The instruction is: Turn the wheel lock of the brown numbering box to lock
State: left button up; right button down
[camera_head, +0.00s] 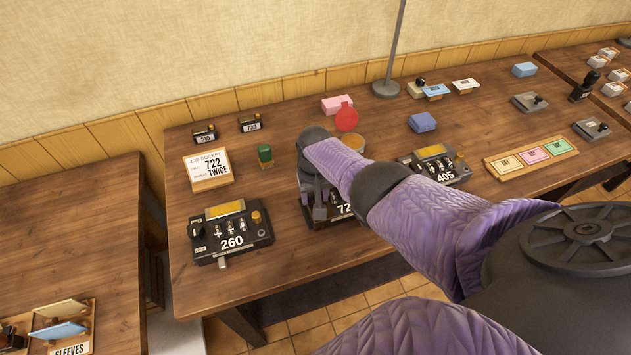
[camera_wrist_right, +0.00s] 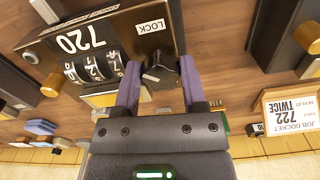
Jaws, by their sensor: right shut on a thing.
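The brown numbering box (camera_wrist_right: 112,45) fills the upper left of the right wrist view, upside down, with a 720 plate, digit wheels (camera_wrist_right: 92,68) and a LOCK label (camera_wrist_right: 150,27). Its wheel lock is a black knob (camera_wrist_right: 163,72) with a white mark on its left side, away from the label. My right gripper (camera_wrist_right: 159,68) has its purple fingers on either side of this knob, shut on it. In the head view my right gripper (camera_head: 320,205) covers most of the box (camera_head: 343,210). My left gripper is not in view.
A black 260 box (camera_head: 231,241) stands to the left and a 405 box (camera_head: 445,177) to the right. A job docket (camera_head: 208,170) reading 722 TWICE stands behind. Bare table lies before the 260 box.

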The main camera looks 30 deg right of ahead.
aim_at(313, 196)
jog(key=m, duration=0.4)
jog(key=shift+w+a+r, duration=0.1)
jog(key=shift+w, duration=0.05)
jog(key=m, duration=0.3)
jog(key=shift+w+m, duration=0.1)
jog(key=shift+m, duration=0.5)
jog(key=shift+c, duration=0.7)
grip_release()
notch_tip(313, 196, up, 10)
jog(key=p, duration=0.9)
